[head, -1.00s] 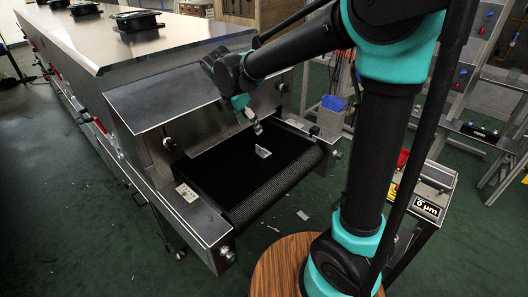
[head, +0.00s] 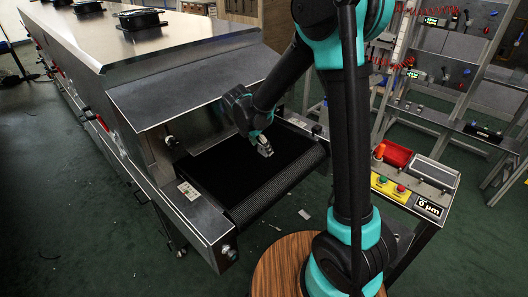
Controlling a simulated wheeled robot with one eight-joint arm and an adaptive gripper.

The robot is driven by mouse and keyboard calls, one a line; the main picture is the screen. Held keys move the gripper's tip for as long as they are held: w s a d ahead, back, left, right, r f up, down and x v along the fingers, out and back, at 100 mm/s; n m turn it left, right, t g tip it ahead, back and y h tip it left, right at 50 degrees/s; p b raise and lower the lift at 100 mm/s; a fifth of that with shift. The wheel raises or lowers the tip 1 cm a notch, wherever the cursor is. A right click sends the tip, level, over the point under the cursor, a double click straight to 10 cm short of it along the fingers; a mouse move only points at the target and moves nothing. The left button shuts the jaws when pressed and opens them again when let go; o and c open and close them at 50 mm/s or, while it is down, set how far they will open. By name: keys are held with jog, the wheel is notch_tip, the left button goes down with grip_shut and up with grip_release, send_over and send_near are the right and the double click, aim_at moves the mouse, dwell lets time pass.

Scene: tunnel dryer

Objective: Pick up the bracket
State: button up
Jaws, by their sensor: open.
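The bracket (head: 265,151) is a small light grey metal piece on the black conveyor belt (head: 225,171) at the dryer's mouth. My gripper (head: 262,146) points down right at the bracket, and its fingers partly cover it in the head view. The gripper is open. Whether the fingers touch the bracket or stand around it is too small to tell.
The steel dryer hood (head: 190,82) rises behind and left of my gripper. Metal side rails (head: 205,220) edge the belt. A control stand (head: 412,190) with buttons and a red bin (head: 397,154) is at the right. The rest of the belt is clear.

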jog(key=shift+w+d+f, duration=0.15)
jog(key=shift+d+f, duration=0.1)
jog(key=shift+f, duration=0.4)
jog(key=shift+c, duration=0.4)
jog(key=c, duration=1.2)
jog(key=shift+r, duration=0.15)
